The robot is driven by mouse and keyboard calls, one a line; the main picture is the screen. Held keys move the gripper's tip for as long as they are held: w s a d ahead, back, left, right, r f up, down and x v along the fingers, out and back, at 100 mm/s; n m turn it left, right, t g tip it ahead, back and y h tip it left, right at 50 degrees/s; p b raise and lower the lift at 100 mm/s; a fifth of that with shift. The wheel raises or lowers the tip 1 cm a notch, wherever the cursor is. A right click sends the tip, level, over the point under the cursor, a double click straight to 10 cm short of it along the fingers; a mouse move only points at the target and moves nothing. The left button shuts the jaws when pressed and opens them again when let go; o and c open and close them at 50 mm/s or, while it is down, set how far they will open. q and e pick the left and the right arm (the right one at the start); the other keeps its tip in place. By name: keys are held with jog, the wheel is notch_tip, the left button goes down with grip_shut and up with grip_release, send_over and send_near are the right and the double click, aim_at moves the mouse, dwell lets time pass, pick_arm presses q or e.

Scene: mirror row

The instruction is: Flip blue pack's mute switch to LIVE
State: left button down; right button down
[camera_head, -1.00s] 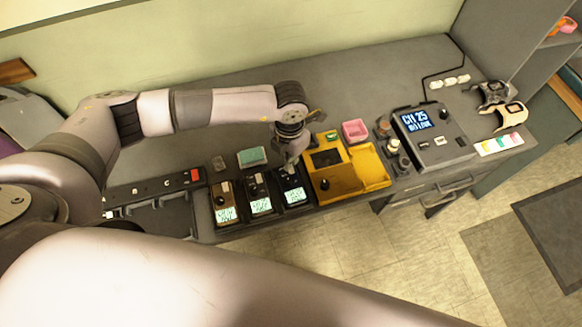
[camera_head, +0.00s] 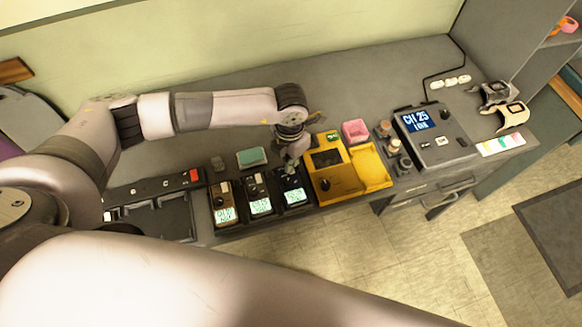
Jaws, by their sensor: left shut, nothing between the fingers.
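Three small packs with lit screens stand in a row at the front of the bench. The right-hand one (camera_head: 296,196) is dark and looks like the blue pack, though its colour is hard to tell. My left gripper (camera_head: 290,168) is shut and empty, right over the upper end of this pack. Its mute switch is hidden or too small to make out, and I cannot tell whether the fingertips touch it. The middle pack (camera_head: 260,205) is dark with a pale part, and the left pack (camera_head: 225,214) is brownish. My right gripper is not in view.
A yellow case (camera_head: 330,183) stands close to the right of the packs. A console (camera_head: 438,150) beyond it shows CH 25. A teal block (camera_head: 252,157) and a pink box (camera_head: 355,131) lie behind. The back of the bench is mostly clear.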

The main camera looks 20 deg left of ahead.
pick_arm(q)
jog(key=shift+r+p, duration=0.65)
jog(key=shift+r, duration=0.25)
jog(key=shift+r+p, duration=1.45)
jog(key=shift+r, duration=1.05)
